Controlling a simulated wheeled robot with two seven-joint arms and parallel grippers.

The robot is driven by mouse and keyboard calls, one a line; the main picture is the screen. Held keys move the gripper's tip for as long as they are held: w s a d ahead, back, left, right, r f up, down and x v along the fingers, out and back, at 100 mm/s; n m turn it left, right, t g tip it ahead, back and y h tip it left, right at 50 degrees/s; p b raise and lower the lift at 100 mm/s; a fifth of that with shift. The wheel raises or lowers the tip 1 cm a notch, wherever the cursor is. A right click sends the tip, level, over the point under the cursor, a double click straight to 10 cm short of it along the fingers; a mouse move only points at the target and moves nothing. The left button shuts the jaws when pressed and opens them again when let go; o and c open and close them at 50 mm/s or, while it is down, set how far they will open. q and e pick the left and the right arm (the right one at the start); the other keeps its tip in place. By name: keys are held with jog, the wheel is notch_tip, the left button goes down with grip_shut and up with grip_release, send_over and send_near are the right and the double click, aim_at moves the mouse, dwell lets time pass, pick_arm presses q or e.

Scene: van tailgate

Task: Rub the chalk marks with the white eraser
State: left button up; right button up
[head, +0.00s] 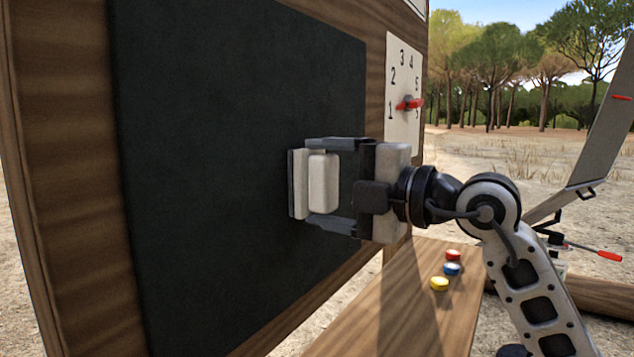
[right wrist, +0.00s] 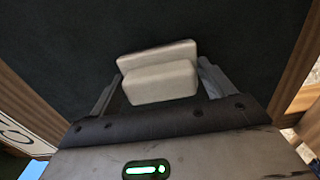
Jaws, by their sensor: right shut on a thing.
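The white eraser (head: 322,184) is between the fingers of my right gripper (head: 325,185), which is shut on it. The eraser faces the dark chalkboard (head: 220,120) and looks very close to it or touching; I cannot tell which. In the right wrist view the eraser (right wrist: 160,78) sits between the fingertips of the gripper (right wrist: 158,85), with the dark board behind it. No chalk marks show on the visible board surface; the part behind the eraser and gripper is hidden. My left gripper is not in view.
The board has a wooden frame (head: 60,180). A white dial with numbers and a red pointer (head: 410,104) is right of it. A red-tipped lever (head: 608,256) is at far right.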

jog(key=shift+w+d+p, duration=1.2)
jog(key=shift+w+d, duration=1)
jog(key=shift+w, duration=0.85)
jog(key=shift+s+a+r+p, duration=0.1)
jog(key=shift+s+a+p, duration=0.7)
jog(key=shift+s+p, duration=0.3)
jog(key=shift+s+a+p, duration=0.8)
jog(key=shift+s+p, duration=0.25)
jog(key=shift+s+a+r+p, duration=0.1)
jog(key=shift+s+a+p, duration=0.7)
jog(key=shift+s+p, duration=0.3)
jog(key=shift+s+a+f, duration=0.15)
jog(key=shift+s+a, duration=0.55)
jog(key=shift+s, duration=0.25)
jog(key=shift+s+a, duration=0.65)
jog(key=shift+s, duration=0.2)
jog(key=shift+s+a, duration=0.6)
jog(key=shift+s, duration=0.3)
jog(key=shift+s+a, duration=0.65)
jog(key=shift+s, duration=0.2)
jog(key=shift+v, duration=2.95)
jog(key=shift+d, duration=0.1)
